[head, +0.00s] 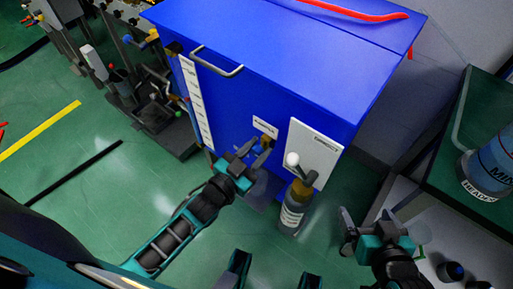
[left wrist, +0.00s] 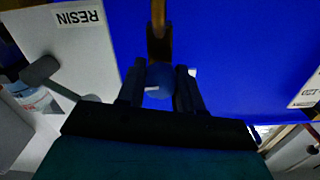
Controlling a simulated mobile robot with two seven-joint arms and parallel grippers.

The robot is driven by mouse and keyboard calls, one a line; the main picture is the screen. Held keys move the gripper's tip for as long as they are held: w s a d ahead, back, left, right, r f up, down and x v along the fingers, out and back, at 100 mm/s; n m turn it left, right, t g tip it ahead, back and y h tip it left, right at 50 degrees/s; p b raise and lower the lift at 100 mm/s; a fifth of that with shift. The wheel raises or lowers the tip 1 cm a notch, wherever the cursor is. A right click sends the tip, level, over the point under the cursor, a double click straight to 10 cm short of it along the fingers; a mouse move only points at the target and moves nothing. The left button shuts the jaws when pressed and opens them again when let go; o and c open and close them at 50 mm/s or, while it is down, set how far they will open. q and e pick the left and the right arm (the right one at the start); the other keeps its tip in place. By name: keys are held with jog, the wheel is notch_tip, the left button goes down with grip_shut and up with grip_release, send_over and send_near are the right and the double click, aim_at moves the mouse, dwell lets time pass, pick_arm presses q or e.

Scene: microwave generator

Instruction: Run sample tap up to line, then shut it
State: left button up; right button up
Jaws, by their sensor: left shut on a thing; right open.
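The sample tap is on the front of the blue cabinet (head: 270,70), below a small label that appears to read SAMPLE (head: 265,127). My left gripper (head: 246,158) is at this tap. In the left wrist view its fingers (left wrist: 160,88) close around a round blue knob (left wrist: 158,78), with a brown stem (left wrist: 158,45) beyond it. A bottle (head: 294,208) with a pale printed label stands upright to the right of the left gripper, below a white ball handle (head: 292,160). Its fill level and line cannot be made out. My right gripper (head: 350,230) is open and empty, right of the bottle.
A white panel (head: 316,150) is fixed to the cabinet behind the ball handle. A handle bar (head: 217,62) and pale vertical scale (head: 196,102) are on the cabinet's left part. A green-topped bench with a blue container (head: 490,165) is at right.

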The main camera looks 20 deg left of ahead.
pick_arm(q)
jog(key=n+p, duration=0.1)
jog(key=n, duration=0.2)
jog(key=shift+r, duration=0.1)
jog(key=o, duration=1)
jog(key=shift+o, duration=0.2)
jog(key=p+v, duration=0.1)
jog(key=v, duration=1.2)
